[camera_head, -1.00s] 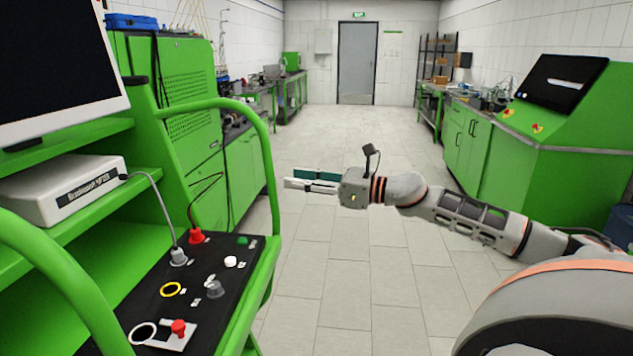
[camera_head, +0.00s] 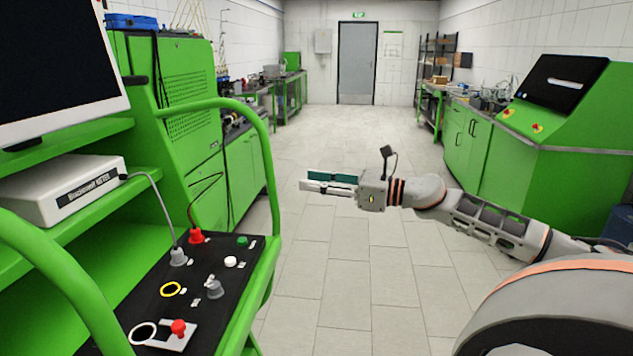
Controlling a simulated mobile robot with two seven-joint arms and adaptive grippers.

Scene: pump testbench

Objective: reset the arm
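My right arm comes in from the right, and its gripper (camera_head: 309,181) points left over the open floor. Its two fingers lie roughly parallel with a gap between them, and a dark green pad shows on the far finger. Nothing is seen between the fingers. The gripper is to the right of the green testbench cart and apart from it. My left arm and gripper are not in view.
The green cart's rail (camera_head: 262,130) stands at left, with a control panel (camera_head: 205,285) of knobs and a white meter box (camera_head: 62,188). A green console (camera_head: 570,135) stands at right. The tiled floor (camera_head: 350,265) between is clear.

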